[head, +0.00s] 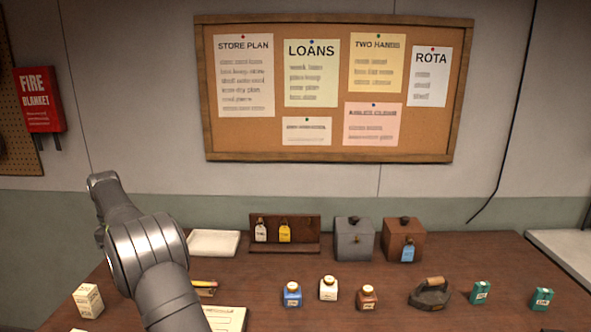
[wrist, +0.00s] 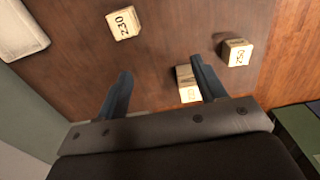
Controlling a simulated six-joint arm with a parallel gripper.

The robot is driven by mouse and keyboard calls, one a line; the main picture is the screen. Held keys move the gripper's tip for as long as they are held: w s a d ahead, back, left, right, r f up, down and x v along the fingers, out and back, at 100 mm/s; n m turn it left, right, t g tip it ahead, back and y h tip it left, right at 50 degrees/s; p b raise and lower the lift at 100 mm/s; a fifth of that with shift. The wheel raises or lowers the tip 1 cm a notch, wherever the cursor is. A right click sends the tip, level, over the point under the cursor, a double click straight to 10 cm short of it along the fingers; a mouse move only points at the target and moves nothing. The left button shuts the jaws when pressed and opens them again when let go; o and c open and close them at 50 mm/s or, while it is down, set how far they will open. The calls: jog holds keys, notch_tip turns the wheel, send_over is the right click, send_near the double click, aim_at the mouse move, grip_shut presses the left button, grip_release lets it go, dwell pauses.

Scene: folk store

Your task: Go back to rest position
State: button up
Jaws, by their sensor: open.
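My gripper (wrist: 161,65) shows in the wrist view with its two dark fingers spread wide and nothing held between them. It hangs over the brown table (wrist: 75,75). A pale block (wrist: 188,93) lies below, partly hidden by the right finger. Another pale block (wrist: 123,23), marked 230, lies beyond the fingertips, and a third numbered block (wrist: 236,53) lies to the right of the right finger. In the head view my arm rises at the left; the fingers cannot be made out there.
In the head view, a pale block (head: 88,300) is left of my arm and a white tray (head: 213,243) right of it. A tag rack (head: 284,247), two boxes (head: 355,240) (head: 404,241), small bottles (head: 328,290) and an iron (head: 431,294) stand further right.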

jog(key=s+d+f, duration=0.2)
jog(key=d, duration=0.5)
jog(key=s+d+f, duration=0.2)
jog(key=s+d, duration=0.1)
jog(key=d, duration=0.3)
jog(key=s+a+f, duration=0.1)
jog(key=a+f, duration=0.1)
jog(key=a, duration=0.1)
jog(key=a+f, duration=0.3)
jog(key=a, duration=0.1)
jog(key=s+a+f, duration=0.1)
jog(key=a+f, duration=0.1)
jog(key=a, duration=0.2)
jog(key=shift+s+a+f, duration=0.15)
jog(key=shift+s+a, duration=0.1)
jog(key=shift+s, duration=0.1)
